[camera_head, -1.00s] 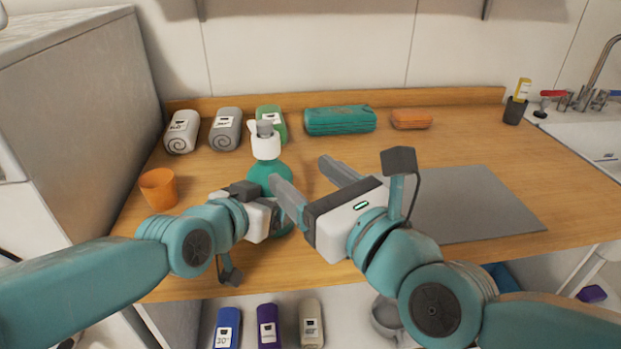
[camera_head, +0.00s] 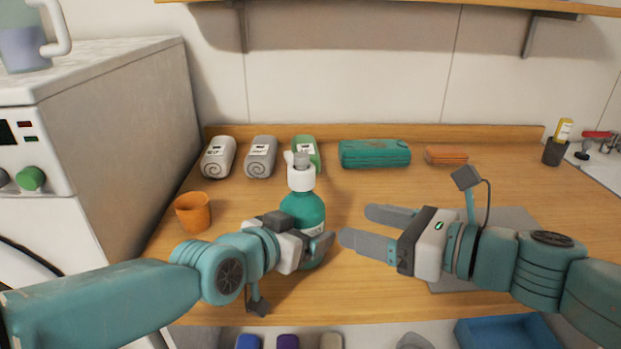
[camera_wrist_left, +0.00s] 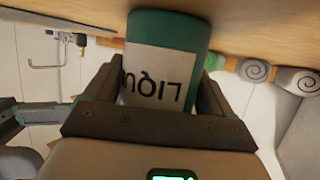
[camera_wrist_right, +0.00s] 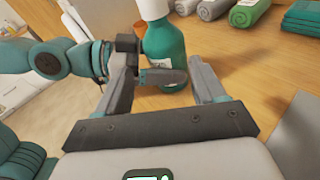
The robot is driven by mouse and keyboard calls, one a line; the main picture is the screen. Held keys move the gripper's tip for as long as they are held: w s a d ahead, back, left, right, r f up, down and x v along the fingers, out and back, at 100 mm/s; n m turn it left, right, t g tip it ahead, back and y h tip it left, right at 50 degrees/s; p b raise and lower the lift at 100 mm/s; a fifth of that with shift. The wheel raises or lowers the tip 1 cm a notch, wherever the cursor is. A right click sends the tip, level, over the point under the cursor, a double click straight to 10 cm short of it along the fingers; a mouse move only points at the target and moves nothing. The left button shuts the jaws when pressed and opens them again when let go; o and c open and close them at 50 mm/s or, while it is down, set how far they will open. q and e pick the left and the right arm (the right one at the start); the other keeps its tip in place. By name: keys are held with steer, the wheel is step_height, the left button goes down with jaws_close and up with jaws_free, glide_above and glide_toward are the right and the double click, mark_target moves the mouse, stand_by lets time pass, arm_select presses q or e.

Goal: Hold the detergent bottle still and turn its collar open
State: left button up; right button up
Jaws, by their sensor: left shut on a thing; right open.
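The detergent bottle (camera_head: 303,208) is teal with a white collar (camera_head: 301,180) and a grey-white pump top, and stands upright on the wooden counter. My left gripper (camera_head: 322,246) is shut around its lower body. In the left wrist view the bottle's label (camera_wrist_left: 155,80) shows between the fingers. My right gripper (camera_head: 358,227) is open and empty, to the right of the bottle and lower than the collar, fingers pointing at the bottle. In the right wrist view the bottle (camera_wrist_right: 165,45) stands ahead, beyond the open fingers.
An orange cup (camera_head: 193,213) stands left of the bottle. Rolled towels (camera_head: 260,157), a teal folded towel (camera_head: 374,154) and an orange bar (camera_head: 446,155) line the back. A grey mat (camera_head: 520,270) lies under my right arm. A blue bin (camera_head: 510,335) is below the front edge.

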mark_target(314, 180)
steer(key=w+a+r, duration=0.1)
steer(key=w+a, duration=0.1)
steer(key=w+a+r+n+y, duration=0.1)
steer(key=w+a, duration=0.1)
steer(key=a, duration=0.1)
steer(key=w+a+r+y, duration=0.1)
steer(key=w+a, duration=0.2)
steer(key=shift+a+r, duration=0.25)
steer(key=shift+r, duration=0.05)
jaws_close()
